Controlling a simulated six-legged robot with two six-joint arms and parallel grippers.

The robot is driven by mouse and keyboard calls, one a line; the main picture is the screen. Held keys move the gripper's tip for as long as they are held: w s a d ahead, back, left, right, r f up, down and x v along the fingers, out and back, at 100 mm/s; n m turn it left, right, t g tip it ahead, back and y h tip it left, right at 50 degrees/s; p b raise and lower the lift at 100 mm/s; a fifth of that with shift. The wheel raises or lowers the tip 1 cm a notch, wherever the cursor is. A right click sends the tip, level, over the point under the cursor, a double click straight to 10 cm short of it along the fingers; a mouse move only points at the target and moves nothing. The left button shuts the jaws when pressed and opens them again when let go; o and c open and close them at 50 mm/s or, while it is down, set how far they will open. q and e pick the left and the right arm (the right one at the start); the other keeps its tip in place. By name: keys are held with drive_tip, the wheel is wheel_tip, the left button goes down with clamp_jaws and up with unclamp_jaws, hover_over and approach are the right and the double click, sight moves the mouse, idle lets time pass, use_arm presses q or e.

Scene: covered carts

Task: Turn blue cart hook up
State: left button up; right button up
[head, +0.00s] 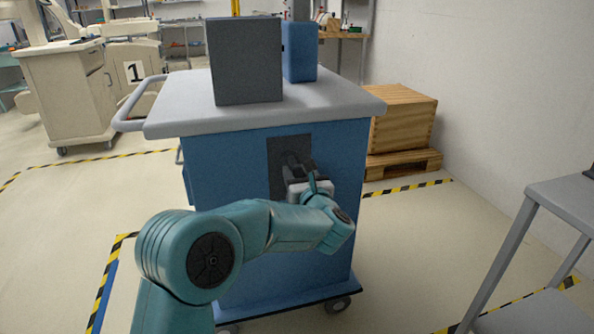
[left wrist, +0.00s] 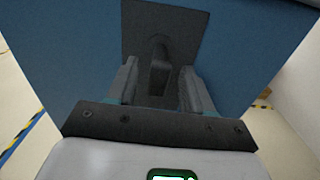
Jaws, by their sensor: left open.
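The blue cart (head: 225,160) stands in front of me with a grey top. A dark plate (head: 276,152) is fixed on its near side, and it also shows in the left wrist view (left wrist: 190,25). A dark hook (left wrist: 159,70) sticks out from this plate and points down in the left wrist view. My left gripper (head: 303,168) is at the plate. In the left wrist view my left gripper (left wrist: 158,88) is open, with one finger on each side of the hook and visible gaps between. In the head view my arm and gripper hide part of the hook. My right gripper is not in view.
A dark grey box (head: 245,60) and a blue box (head: 300,52) stand on the cart top. A wooden crate (head: 403,118) on a pallet is behind right. A grey table (head: 565,195) stands at the right. A beige cart (head: 70,90) is at the far left.

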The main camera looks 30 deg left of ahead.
use_arm(q)
drive_tip(key=shift+x, duration=1.1)
drive_tip(key=shift+c, duration=0.3)
clamp_jaws()
